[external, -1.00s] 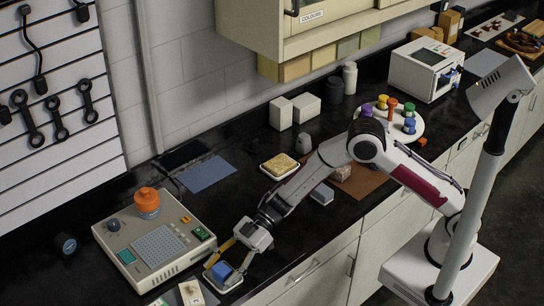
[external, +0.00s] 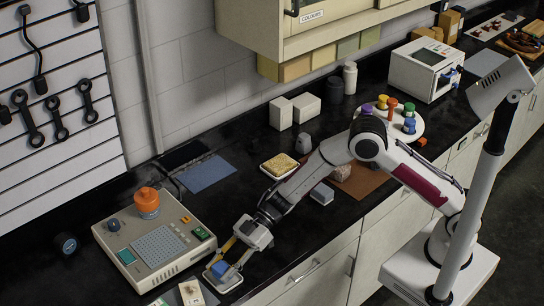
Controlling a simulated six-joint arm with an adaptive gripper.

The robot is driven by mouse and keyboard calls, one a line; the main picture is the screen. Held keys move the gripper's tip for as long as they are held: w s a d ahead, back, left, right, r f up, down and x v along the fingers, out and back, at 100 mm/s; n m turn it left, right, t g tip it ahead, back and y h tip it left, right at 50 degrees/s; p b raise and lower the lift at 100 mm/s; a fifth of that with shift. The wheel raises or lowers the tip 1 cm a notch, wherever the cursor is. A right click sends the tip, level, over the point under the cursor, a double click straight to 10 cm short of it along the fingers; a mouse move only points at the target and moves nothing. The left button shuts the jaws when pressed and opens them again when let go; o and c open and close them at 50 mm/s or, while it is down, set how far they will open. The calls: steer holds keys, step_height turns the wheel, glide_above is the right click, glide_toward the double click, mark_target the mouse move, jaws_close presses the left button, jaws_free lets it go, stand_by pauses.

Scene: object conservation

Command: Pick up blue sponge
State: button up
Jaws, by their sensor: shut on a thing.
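A small blue block (external: 219,268), which looks like the blue sponge, is at a small pale tray (external: 231,285) near the counter's front edge. My gripper (external: 229,261) reaches down to it, with a yellow finger beside it. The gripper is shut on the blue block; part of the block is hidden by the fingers. I cannot tell whether the block still touches the tray. A paler blue-grey block (external: 321,194) lies on the counter to the right, below my forearm.
A beige device (external: 157,246) with an orange knob stands just left of my gripper. A small pale block (external: 191,293) is in front of it. A dish with a yellow slab (external: 280,165) and a blue mat (external: 207,174) lie behind. Dark counter is clear between them.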

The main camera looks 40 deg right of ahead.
mark_target(222, 267)
step_height(222, 267, up, 9)
steer(key=shift+r, duration=0.1)
stand_by(0.4)
